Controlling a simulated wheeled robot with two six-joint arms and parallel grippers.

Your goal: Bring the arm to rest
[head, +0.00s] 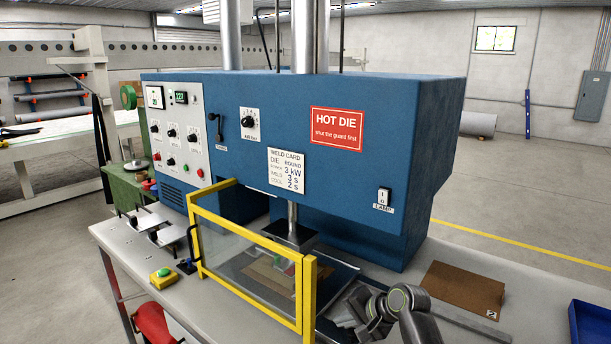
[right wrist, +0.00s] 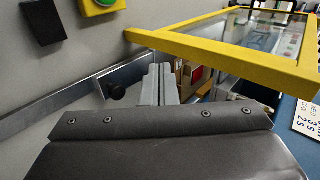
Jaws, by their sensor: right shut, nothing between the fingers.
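My right arm comes in at the bottom right of the head view, in front of the welder's right part. Its gripper (head: 345,314) is low over the bench, just right of the yellow guard's right post. In the right wrist view the two grey fingers (right wrist: 160,84) are together with nothing between them. The yellow-framed clear guard (head: 246,242) stands upright in front of the press; its yellow frame also crosses the right wrist view (right wrist: 215,51). My left gripper is not in view.
The blue welder (head: 400,115) stands behind the bench (head: 140,235). A green-and-yellow button box (head: 163,278) and two black-handled clamps sit at left. A brown board (head: 462,289) lies right of my arm, and a blue tray (head: 590,325) is at the right edge.

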